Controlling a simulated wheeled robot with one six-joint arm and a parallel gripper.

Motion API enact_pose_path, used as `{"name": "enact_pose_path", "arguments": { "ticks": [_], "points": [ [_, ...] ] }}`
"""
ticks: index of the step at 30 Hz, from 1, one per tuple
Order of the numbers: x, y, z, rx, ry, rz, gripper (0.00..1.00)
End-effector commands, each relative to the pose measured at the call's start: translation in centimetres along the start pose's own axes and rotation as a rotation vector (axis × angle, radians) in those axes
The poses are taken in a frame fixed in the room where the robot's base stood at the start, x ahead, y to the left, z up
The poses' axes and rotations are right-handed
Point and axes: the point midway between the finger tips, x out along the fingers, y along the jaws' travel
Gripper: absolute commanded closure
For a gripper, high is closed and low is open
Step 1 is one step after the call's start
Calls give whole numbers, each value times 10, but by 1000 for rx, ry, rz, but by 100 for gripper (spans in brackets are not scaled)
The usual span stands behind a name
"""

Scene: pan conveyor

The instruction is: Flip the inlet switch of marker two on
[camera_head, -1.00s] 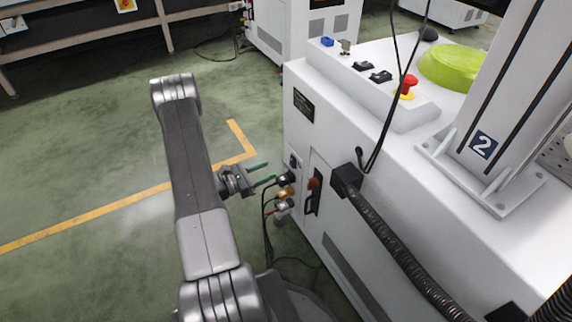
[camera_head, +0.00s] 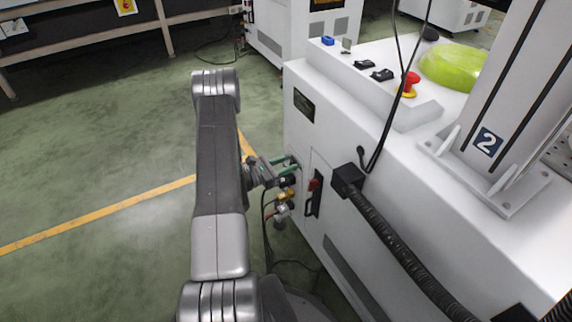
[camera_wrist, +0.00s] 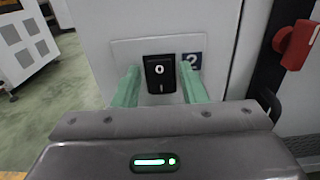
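The inlet switch (camera_wrist: 159,75) is a black rocker marked O at the top and I at the bottom, on a pale plate on the cabinet side. A blue label with a 2 (camera_wrist: 192,61) sits to its right. My gripper (camera_wrist: 160,88) is open, its green fingers on either side of the switch with nothing between them but the view of it. I cannot tell whether the fingertips touch the plate. In the head view my gripper (camera_head: 288,166) is at the side of the marker two cabinet (camera_head: 400,165), and its fingers hide the switch there.
A red handle (camera_wrist: 296,45) sticks out to the right of the switch; it also shows in the head view (camera_head: 313,184). Connectors and cables (camera_head: 284,200) hang just below my gripper. A thick black hose (camera_head: 400,250) leaves the cabinet. The floor to the left is clear.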

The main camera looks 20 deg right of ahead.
Motion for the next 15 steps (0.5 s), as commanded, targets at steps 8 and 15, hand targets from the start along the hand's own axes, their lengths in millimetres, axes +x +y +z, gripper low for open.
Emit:
{"name": "enact_pose_path", "arguments": {
  "ticks": [8,15],
  "points": [
    [0,0,0,0,-1,0,99],
    [0,0,-10,0,-96,-1,99]
  ]
}}
